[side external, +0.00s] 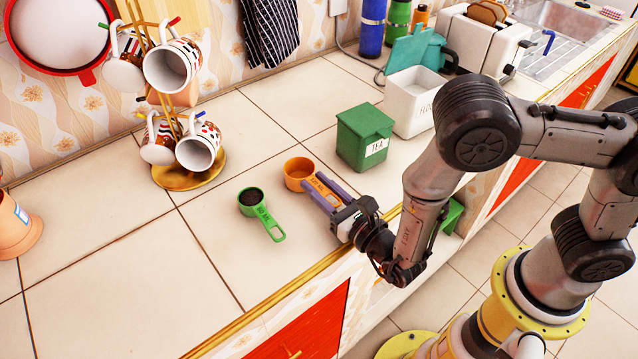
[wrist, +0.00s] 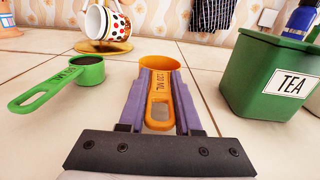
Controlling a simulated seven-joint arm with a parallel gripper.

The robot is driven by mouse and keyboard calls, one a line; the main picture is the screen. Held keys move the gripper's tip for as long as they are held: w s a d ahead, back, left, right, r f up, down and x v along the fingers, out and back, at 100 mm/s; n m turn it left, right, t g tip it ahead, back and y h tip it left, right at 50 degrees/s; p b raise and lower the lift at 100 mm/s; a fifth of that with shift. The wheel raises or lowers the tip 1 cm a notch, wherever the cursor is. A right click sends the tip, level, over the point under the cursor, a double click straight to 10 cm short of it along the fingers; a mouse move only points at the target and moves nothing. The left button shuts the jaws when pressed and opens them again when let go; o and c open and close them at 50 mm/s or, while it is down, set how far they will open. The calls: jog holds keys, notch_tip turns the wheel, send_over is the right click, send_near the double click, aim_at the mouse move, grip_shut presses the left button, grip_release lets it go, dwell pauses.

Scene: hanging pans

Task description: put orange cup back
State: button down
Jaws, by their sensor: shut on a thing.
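The orange measuring cup (side external: 297,172) is on the tiled counter, with its handle toward my arm. My gripper (side external: 324,190) has its two purple fingers on either side of the handle and is shut on it. In the wrist view the orange cup (wrist: 160,64) lies straight ahead, its handle between the fingers of my gripper (wrist: 160,95). The cup looks low at counter level; whether it touches the counter is hard to tell. The inside of the cup is mostly hidden in the wrist view.
A green measuring cup (side external: 252,203) with dark contents lies left of the orange one. A green TEA box (side external: 364,138) stands to the right, near a white canister (side external: 414,100). A mug tree with several mugs stands on a gold base (side external: 190,176). The counter's front left is clear.

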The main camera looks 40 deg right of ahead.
jog(key=c, duration=0.6)
grip_release()
jog(key=shift+r, duration=0.1)
